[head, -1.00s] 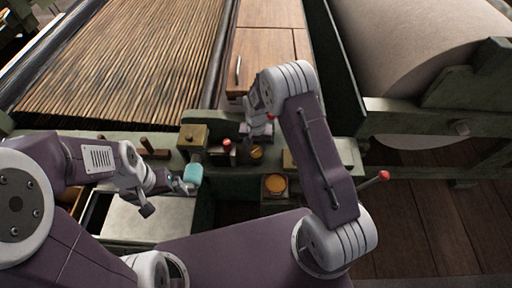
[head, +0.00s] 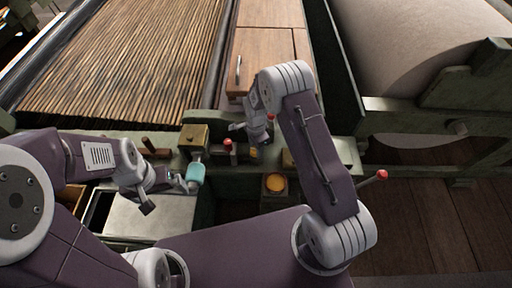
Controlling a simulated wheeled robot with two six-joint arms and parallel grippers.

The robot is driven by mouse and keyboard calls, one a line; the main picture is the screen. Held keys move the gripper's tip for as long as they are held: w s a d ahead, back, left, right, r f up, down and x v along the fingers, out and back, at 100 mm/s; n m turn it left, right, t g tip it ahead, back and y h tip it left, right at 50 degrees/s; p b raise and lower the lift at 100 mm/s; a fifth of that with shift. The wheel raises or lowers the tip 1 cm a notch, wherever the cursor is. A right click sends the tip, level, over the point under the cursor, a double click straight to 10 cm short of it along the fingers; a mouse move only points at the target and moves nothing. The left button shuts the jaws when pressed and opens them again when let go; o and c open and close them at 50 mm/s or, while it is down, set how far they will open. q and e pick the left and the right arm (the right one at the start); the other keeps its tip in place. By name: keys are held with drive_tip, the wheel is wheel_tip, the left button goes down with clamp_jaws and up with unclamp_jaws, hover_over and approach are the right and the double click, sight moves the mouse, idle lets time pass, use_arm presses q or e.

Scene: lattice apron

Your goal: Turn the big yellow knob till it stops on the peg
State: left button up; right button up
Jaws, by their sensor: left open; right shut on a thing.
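The yellow knob (head: 253,153) is on the green machine rail, mostly hidden behind my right gripper. My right gripper (head: 252,138) comes down over it from above and is shut, apparently on the knob; the contact is too small to see clearly. A short red-topped peg (head: 228,146) stands just left of the knob; I cannot tell whether it is the stop peg.
A round yellow disc (head: 275,184) in a square frame sits below the knob. A red-tipped lever (head: 372,178) sticks out at the right. A large roller (head: 425,55) fills the upper right.

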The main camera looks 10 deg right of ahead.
drive_tip(key=m, duration=1.3)
drive_tip(key=shift+w+p, duration=0.1)
drive_tip(key=shift+p, duration=0.25)
drive_tip(key=shift+m, duration=0.3)
drive_tip(key=o, duration=1.4)
wheel_tip(320, 180, up, 9)
drive_tip(key=shift+r, duration=0.1)
